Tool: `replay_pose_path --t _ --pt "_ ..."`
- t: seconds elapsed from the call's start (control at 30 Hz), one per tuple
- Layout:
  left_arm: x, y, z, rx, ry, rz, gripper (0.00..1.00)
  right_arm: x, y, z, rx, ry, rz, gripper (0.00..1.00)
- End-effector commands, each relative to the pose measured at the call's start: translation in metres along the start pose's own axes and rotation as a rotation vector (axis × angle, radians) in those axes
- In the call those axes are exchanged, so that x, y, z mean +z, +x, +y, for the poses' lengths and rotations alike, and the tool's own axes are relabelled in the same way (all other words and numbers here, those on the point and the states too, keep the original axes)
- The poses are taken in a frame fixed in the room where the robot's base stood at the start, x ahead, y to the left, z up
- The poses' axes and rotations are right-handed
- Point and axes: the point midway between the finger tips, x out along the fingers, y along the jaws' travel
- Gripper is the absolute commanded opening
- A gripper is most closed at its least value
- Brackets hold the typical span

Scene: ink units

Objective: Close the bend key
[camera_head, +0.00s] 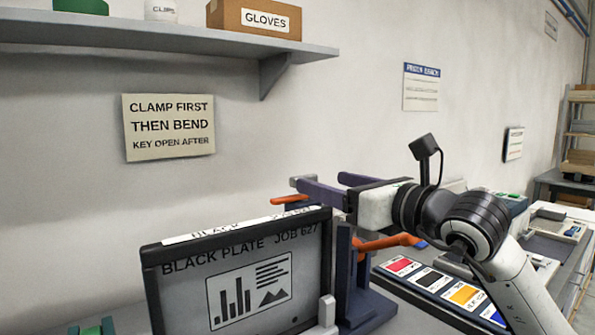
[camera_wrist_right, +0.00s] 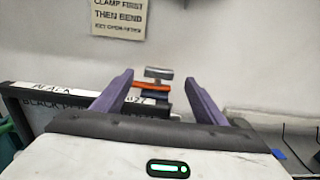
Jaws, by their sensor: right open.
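My right gripper (camera_head: 320,183) is open, its purple fingers pointing left above the black-framed plate. An orange lever (camera_head: 290,199) lies near its fingertips, at the top of the plate's holder. In the right wrist view this orange lever (camera_wrist_right: 153,85) and a grey crosspiece (camera_wrist_right: 158,73) show between the open fingers (camera_wrist_right: 158,79), apparently without contact. A second orange lever (camera_head: 388,243) sticks out to the right, below the gripper. Neither lever carries a readable name, so I cannot tell which is the bend key. My left gripper is not in view.
The framed plate (camera_head: 207,263) reads "BLACK PLATE JOB 627" and stands upright in front. A dark blue stand (camera_head: 343,275) is beside it. A colour-swatch panel (camera_head: 432,282) lies at right. A shelf (camera_head: 150,35) overhangs at upper left. A wall sign (camera_head: 169,127) says clamp first.

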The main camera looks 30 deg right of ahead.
Motion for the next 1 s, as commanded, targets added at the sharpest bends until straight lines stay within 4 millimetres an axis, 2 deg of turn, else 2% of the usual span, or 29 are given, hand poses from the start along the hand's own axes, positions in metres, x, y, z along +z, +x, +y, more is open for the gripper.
replay_pose_path --t 0.2,0.4,0.57,0.83,1.0 --pt "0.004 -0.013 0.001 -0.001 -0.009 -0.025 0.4 0.004 0.042 0.0 0.002 0.003 0.0 0.66" --pt "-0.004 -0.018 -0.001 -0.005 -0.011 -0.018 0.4 0.003 0.071 0.001 0.003 0.002 0.0 0.66" --pt "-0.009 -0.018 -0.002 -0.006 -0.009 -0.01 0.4 0.001 0.081 0.001 0.002 -0.001 0.001 0.66" --pt "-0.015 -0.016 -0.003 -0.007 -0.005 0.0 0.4 0.0 0.082 0.001 0.002 -0.001 0.0 0.66" --pt "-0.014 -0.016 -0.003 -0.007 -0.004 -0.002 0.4 0.0 0.081 0.001 0.002 -0.001 0.0 0.37"
